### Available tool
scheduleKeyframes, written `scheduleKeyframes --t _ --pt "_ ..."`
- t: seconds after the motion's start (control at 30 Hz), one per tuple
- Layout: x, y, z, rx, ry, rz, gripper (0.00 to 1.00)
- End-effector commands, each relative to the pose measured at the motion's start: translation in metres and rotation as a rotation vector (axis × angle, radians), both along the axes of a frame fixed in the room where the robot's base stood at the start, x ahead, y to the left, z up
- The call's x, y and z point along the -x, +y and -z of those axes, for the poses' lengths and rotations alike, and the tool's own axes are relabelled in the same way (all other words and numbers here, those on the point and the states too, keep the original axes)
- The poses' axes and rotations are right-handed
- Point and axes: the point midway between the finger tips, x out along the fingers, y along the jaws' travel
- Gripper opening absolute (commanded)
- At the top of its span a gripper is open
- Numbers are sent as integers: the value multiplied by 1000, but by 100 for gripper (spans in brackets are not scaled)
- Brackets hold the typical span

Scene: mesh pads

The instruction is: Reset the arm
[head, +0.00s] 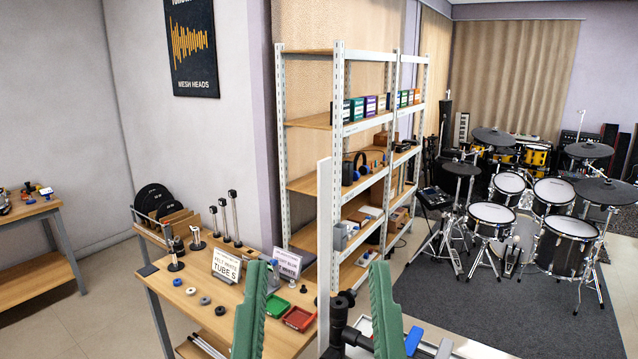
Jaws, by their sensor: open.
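My gripper (317,305) is at the bottom middle of the head view. Its two green fingers stand upright and well apart, with nothing held between them. The left finger stands in front of the right part of a wooden workbench (168,291), and the right finger stands in front of the floor and shelf area. The lower part of the gripper is cut off by the frame's edge.
The workbench carries small rings, a red tray (298,319), a green tray (277,306), signs (226,266) and upright posts (234,217). A tall metal shelf (338,190) stands behind it. A drum kit (530,215) stands on a dark rug at right.

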Motion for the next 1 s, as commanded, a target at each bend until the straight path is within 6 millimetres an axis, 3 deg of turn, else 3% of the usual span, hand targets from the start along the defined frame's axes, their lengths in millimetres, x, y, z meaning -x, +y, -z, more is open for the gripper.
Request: scheduleKeyframes --t 0.03,0.1,0.3,0.4,0.57,1.0 --pt "0 0 -52 -1 1 -1 59" --pt "0 1 -88 -1 2 -2 59" --pt "-1 2 -182 -3 5 -7 59" --pt "-1 2 -213 -4 6 -9 59" --pt "-1 2 -233 -5 7 -11 59" --pt "-1 2 -230 -5 7 -11 59"
